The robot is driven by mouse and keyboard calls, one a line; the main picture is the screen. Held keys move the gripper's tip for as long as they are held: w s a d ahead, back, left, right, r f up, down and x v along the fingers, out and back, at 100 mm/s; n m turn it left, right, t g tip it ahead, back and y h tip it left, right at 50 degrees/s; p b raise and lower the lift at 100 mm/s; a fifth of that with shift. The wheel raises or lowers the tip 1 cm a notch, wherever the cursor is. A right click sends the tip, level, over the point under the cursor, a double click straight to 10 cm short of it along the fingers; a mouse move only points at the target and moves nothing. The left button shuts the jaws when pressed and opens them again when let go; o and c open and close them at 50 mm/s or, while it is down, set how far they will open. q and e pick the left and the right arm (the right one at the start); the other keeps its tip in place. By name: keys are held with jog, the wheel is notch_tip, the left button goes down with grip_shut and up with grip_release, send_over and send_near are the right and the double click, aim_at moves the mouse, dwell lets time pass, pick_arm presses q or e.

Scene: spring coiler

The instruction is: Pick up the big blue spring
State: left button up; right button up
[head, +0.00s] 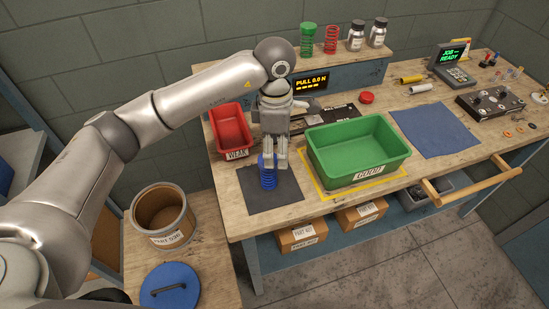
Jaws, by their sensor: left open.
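The big blue spring (267,180) stands upright on a dark mat (287,207) near the bench's left front. My left gripper (275,163) points down at it from above, with its fingers open. The fingertips overlap the upper part of the spring in the picture; I cannot tell whether they touch it. Part of the spring's top is hidden behind the fingers. My right gripper does not show.
A red bin labelled WEAK (246,129) stands left of the gripper. A green bin labelled GOOD (359,176) stands close on its right. Green (307,41) and red springs (331,40) stand on the back shelf. A blue mat (436,131) lies clear further right.

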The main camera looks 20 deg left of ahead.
aim_at(268, 174)
pick_arm(q)
jog(key=shift+w+a, duration=0.1)
jog(key=shift+a, duration=0.3)
jog(key=f, duration=0.2)
jog(key=s+f+p, duration=0.1)
jog(key=f, duration=0.1)
jog(key=shift+f, duration=0.2)
jog(key=shift+w+a+f+p, duration=0.1)
jog(key=shift+w+f+p, duration=0.05)
jog(key=shift+f+p, duration=0.15)
jog(key=f, duration=0.1)
jog(key=f+p, duration=0.1)
jog(key=a+f+p, duration=0.1)
jog(key=shift+s+a+f, duration=0.1)
jog(key=shift+s+f, duration=0.2)
jog(key=shift+f, duration=0.5)
jog(key=shift+w+f, duration=0.1)
jog(key=shift+f, duration=0.2)
jog(key=shift+c, duration=0.6)
jog(key=c, duration=0.9)
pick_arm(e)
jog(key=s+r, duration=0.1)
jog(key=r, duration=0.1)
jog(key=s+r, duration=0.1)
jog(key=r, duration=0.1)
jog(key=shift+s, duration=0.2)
